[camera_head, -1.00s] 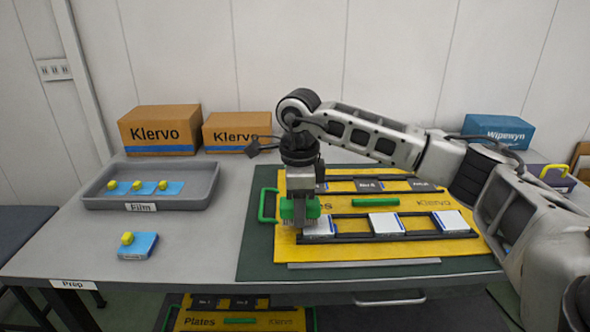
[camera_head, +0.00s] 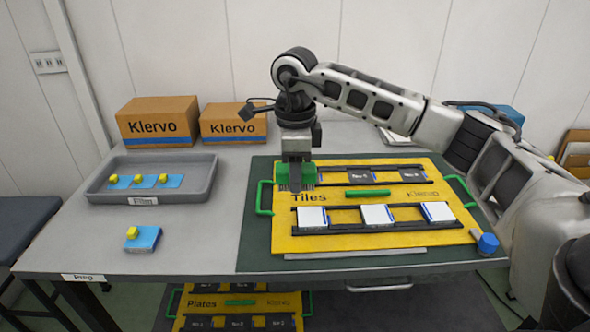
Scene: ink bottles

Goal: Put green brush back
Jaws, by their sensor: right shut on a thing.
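My right gripper (camera_head: 296,178) is shut on the green brush (camera_head: 282,173). The brush is a green block, and the gripper's fingers hide its middle. It is at the left end of the back rail on the yellow "Tiles" board (camera_head: 330,246); I cannot tell whether it touches the board. Three white tiles (camera_head: 377,215) sit along the front rail, and dark tiles (camera_head: 361,176) show in the back rail. A green bar (camera_head: 367,193) lies between the rails. My left gripper is not in view.
A grey tray (camera_head: 150,195) with three yellow-knobbed blue films stands at left. A blue block with a yellow knob (camera_head: 144,239) lies before it. Cardboard boxes (camera_head: 158,121) stand behind. A blue cylinder (camera_head: 487,243) is at the board's right front corner. The table between tray and mat is clear.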

